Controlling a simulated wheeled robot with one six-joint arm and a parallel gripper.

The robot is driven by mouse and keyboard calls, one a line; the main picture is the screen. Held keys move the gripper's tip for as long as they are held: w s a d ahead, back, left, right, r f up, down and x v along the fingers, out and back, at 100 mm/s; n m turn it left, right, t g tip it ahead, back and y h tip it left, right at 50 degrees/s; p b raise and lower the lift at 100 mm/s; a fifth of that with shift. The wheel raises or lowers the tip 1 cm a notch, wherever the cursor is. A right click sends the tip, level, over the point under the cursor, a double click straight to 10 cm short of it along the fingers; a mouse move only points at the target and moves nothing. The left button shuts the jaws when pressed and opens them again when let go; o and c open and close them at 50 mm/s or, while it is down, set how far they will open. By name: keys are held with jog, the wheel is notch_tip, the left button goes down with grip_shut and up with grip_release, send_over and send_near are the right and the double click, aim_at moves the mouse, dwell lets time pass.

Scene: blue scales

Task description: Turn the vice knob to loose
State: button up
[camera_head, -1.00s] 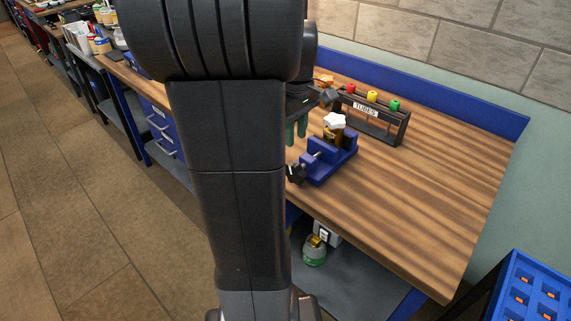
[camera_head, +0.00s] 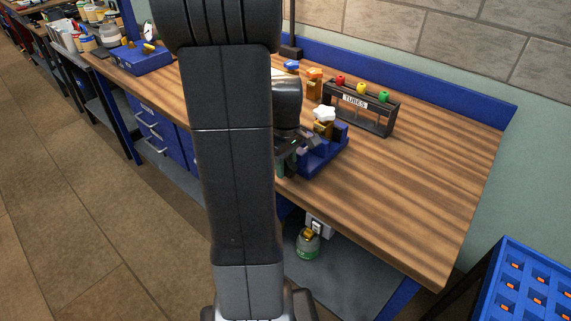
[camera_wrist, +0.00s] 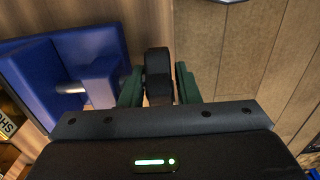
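The blue vice (camera_head: 322,158) stands near the front edge of the wooden bench, with an amber bottle with a white top (camera_head: 324,114) at it. In the wrist view the vice's blue body (camera_wrist: 75,75) fills the left, with a metal rod between its jaws. The black vice knob (camera_wrist: 158,72) is in the middle of the wrist view. My gripper (camera_wrist: 160,88) has its green fingers on either side of the knob, open, with narrow gaps; contact is not clear. In the head view my arm and gripper (camera_head: 284,166) largely hide the knob.
A rack labelled TUBES (camera_head: 360,108) with red, yellow and green caps stands behind the vice. Bottles (camera_head: 314,84) stand behind my gripper. A jar (camera_head: 307,244) is on the lower shelf, and a blue crate (camera_head: 530,285) is at lower right. The bench's right side is clear.

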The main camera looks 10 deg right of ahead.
jog(key=shift+c, duration=0.4)
grip_shut()
jog(key=shift+r+p, duration=0.1)
jog(key=shift+p, duration=0.3)
jog(key=g+h+p, duration=0.2)
jog(key=shift+w+a+r+g, duration=0.1)
jog(key=shift+g, duration=0.2)
jog(key=g+h+p, duration=0.3)
jog(key=g, duration=0.1)
jog(key=shift+w+f+p, duration=0.1)
jog(key=shift+f+p, duration=0.15)
jog(key=shift+p, duration=0.05)
jog(key=shift+h, duration=0.3)
jog(key=shift+o, duration=0.4)
grip_release()
